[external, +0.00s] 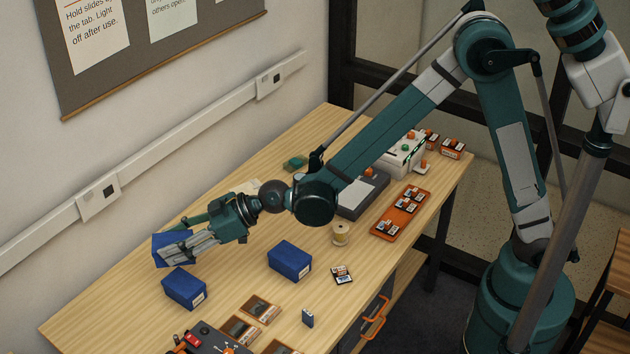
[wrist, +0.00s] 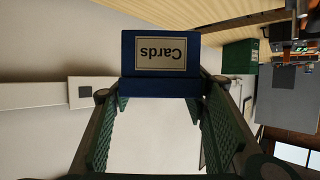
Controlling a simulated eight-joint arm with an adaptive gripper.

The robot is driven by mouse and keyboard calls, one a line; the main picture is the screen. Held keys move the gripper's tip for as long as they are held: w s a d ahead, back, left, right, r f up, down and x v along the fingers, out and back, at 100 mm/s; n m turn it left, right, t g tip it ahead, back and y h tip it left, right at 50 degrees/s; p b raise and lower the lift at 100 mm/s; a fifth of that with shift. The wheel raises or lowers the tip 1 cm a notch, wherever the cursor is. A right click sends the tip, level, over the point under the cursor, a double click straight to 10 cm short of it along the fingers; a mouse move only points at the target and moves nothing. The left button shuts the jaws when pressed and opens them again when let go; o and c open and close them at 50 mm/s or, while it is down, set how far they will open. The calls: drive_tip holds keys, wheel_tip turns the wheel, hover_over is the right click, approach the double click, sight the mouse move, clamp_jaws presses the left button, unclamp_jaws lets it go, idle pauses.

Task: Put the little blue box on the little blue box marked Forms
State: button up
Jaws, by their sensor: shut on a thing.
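My gripper (external: 180,248) is shut on a little blue box (external: 164,243) near the back left edge of the table. The held box looks tilted in the external view, and its height above the table is hard to judge. In the wrist view the held blue box (wrist: 128,50) sits between the fingertips (wrist: 160,88), its white label reading "Cards" upside down. Two more little blue boxes stand on the table: one (external: 185,288) just in front of the gripper, one (external: 290,262) farther right. Their labels are too small to read, so I cannot tell which is marked Forms.
A spool (external: 340,233), a small card-like item (external: 342,274) and a small upright blue item (external: 308,318) lie to the right. Brown framed pieces (external: 262,309) and a dark device (external: 208,341) are at the front. An orange tray (external: 401,214) is farther back. The wall borders the left side.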

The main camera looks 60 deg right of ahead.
drive_tip(key=shift+f, duration=0.1)
drive_tip(key=b, duration=0.2)
hover_over(183, 282)
drive_tip(key=shift+a+f, duration=0.1)
drive_tip(key=shift+f, duration=2.9)
drive_tip(key=shift+f+b, duration=0.3)
drive_tip(key=shift+f, duration=1.6)
drive_tip(key=shift+f, duration=0.15)
drive_tip(key=o, duration=0.9)
drive_tip(key=shift+o, duration=0.2)
drive_tip(key=shift+r, duration=0.2)
drive_tip(key=p+v, duration=0.2)
drive_tip(key=v, duration=1)
drive_tip(key=shift+p, duration=0.3)
